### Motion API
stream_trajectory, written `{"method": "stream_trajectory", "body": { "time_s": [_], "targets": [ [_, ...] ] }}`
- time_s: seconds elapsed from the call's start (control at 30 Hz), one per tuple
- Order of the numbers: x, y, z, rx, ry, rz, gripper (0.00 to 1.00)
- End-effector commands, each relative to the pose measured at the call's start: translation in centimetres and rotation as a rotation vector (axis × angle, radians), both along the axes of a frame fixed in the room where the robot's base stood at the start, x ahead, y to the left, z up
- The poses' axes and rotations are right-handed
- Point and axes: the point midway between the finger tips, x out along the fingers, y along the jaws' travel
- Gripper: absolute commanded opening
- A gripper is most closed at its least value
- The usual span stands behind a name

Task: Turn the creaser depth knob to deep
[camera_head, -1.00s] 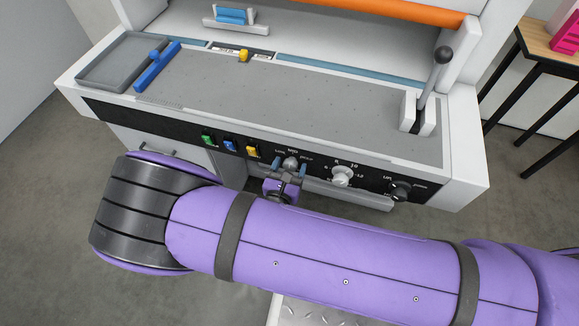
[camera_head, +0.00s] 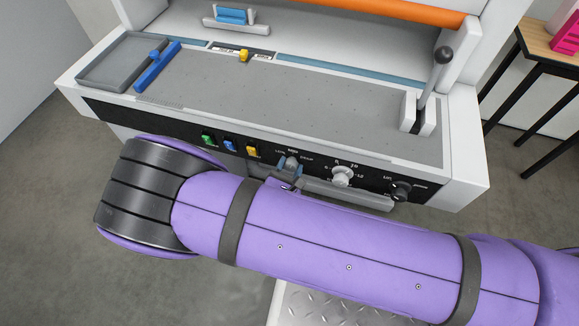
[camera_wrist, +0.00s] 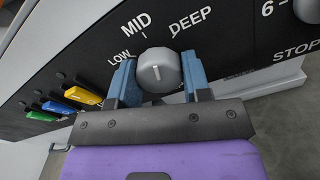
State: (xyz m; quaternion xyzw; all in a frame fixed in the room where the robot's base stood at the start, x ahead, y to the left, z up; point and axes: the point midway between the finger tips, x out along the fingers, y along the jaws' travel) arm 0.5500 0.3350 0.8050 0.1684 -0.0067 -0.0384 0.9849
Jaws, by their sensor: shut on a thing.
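The creaser depth knob (camera_wrist: 158,70) is a round grey dial on the black panel, with LOW, MID and DEEP printed around it. In the wrist view LOW is at its upper left, MID above it and DEEP at its upper right. A short pale mark shows on its face; which label it points to is hard to tell. My gripper (camera_wrist: 158,62) is shut on the knob, one blue finger on each side. In the head view the knob (camera_head: 292,163) shows small beyond my purple arm, which hides part of my gripper (camera_head: 290,173).
Green, blue and yellow switches (camera_head: 230,145) sit left of the knob. A larger pale dial (camera_head: 342,175) and a dark LIFT knob (camera_head: 400,190) sit to the right. A grey bar (camera_head: 350,194) runs below the panel. A lever (camera_head: 433,85) stands on the bench's right end.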

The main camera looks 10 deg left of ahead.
Motion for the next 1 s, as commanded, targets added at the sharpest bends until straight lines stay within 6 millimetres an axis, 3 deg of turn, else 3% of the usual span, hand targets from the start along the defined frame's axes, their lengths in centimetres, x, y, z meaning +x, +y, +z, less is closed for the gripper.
{"method": "stream_trajectory", "body": {
  "time_s": [0.5,1.0],
  "targets": [
    [0.02,0.05,0.04,0.465,-0.036,-0.002,0.20],
    [-0.03,0.08,0.04,0.688,-0.052,0.000,0.20]
  ]
}}
